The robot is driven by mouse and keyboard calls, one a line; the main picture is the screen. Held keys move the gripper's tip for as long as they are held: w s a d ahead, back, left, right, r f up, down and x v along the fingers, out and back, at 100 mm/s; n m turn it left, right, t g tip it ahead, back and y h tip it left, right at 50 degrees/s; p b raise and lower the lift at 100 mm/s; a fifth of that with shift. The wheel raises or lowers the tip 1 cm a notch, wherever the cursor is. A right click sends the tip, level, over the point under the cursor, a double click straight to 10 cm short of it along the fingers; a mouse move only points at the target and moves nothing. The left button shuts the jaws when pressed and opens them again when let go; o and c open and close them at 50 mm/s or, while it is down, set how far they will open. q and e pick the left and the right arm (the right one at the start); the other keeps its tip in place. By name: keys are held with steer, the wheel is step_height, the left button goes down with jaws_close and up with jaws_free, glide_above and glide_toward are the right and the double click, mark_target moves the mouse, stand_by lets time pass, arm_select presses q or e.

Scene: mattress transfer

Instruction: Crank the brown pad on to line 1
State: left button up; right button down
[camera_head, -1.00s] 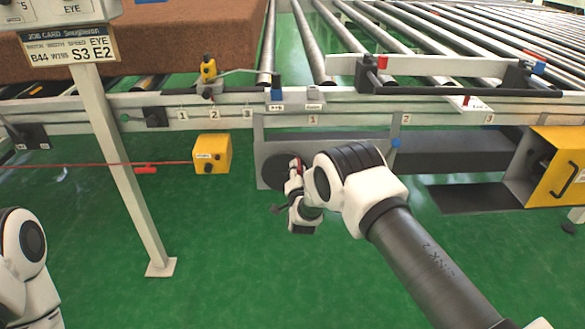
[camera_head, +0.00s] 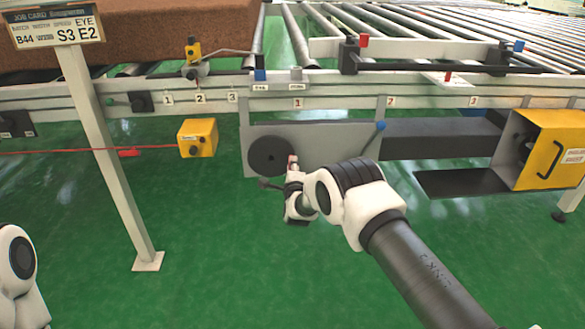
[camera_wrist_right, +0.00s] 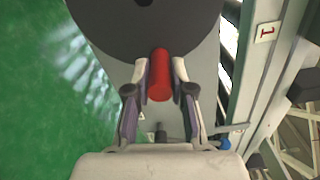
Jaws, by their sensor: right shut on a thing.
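The brown pad (camera_head: 130,35) lies on the rollers at the upper left. The crank is a black disc (camera_head: 268,150) on a grey panel under the front rail, and its red handle (camera_wrist_right: 159,75) shows in the right wrist view. My right gripper (camera_head: 291,168) is at the disc's right side, and in the right wrist view (camera_wrist_right: 159,88) its fingers close on both sides of the red handle. A plate marked 1 (camera_head: 298,103) is on the rail above the panel, with plates 2 (camera_head: 391,101) and 3 (camera_head: 473,101) farther right. My left gripper is out of view.
A second set of small plates 1, 2, 3 (camera_head: 200,97) is on the rail farther left. A yellow box (camera_head: 197,138) hangs below it on a red cord. A post with a job card (camera_head: 58,27) stands left. A yellow cabinet (camera_head: 548,150) is at right. Green floor is clear.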

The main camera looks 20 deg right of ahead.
mark_target(282, 172)
step_height(282, 172, down, 2)
steer(key=m+b, duration=0.1)
steer(key=m, duration=0.1)
steer(key=shift+a+m, duration=0.1)
steer(key=shift+m, duration=0.3)
steer(key=f+m, duration=0.1)
steer(key=m, duration=0.1)
steer(key=a+f+m+b, duration=0.1)
steer(key=m, duration=0.1)
steer(key=a+f+m+b, duration=0.1)
steer(key=m, duration=0.2)
steer(key=shift+w+f, duration=0.1)
steer(key=shift+w, duration=0.15)
steer(key=shift+w+a+f+m+b, duration=0.15)
steer(key=shift+a+m+b, duration=0.1)
steer(key=shift+m, duration=0.3)
steer(key=shift+a+f+m+b, duration=0.15)
steer(key=shift+a+m+b, duration=0.1)
steer(key=shift+m, duration=0.3)
steer(key=c, duration=1)
jaws_free()
